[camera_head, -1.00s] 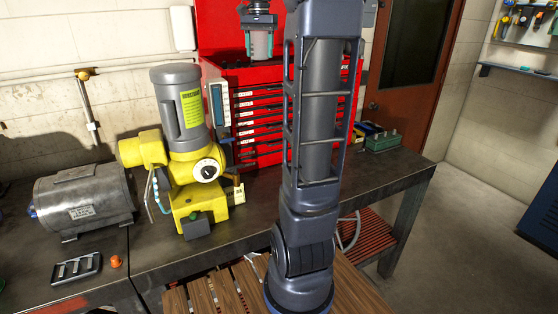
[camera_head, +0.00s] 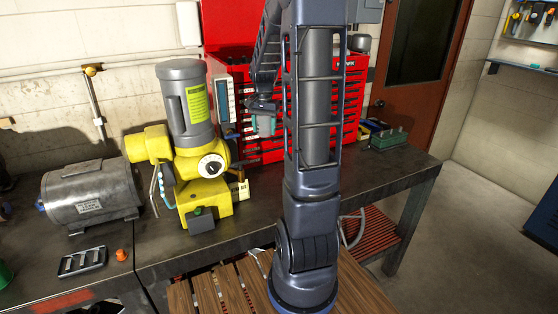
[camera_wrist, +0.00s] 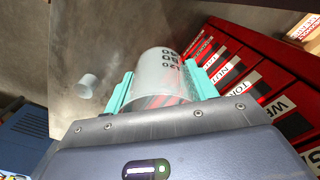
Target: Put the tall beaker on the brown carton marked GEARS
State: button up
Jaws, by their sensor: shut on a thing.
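The beaker (camera_wrist: 160,70) is clear with dark printed numbers. It shows in the wrist view between the teal fingers of my gripper (camera_wrist: 163,88), which is shut on it. In the head view my gripper (camera_head: 264,123) is in front of the red tool chest's drawers, left of my arm column, and the beaker is hard to make out there. A brown box with a white and red label (camera_wrist: 304,28) shows partly at the upper right of the wrist view; I cannot read its marking. No carton clearly marked GEARS shows in the head view.
The red tool chest (camera_head: 240,112) stands at the back of the dark bench (camera_head: 160,250). A yellow and grey machine (camera_head: 203,165) and a grey motor (camera_head: 90,197) stand left. A small clear cup (camera_wrist: 88,86) shows in the wrist view. A green block (camera_head: 389,138) sits right.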

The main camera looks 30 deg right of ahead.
aim_at(267, 177)
jog(key=f, duration=1.9)
jog(key=shift+s+d+f, duration=0.15)
jog(key=shift+d, duration=0.05)
jog(key=shift+f, duration=0.25)
jog(key=o, duration=1)
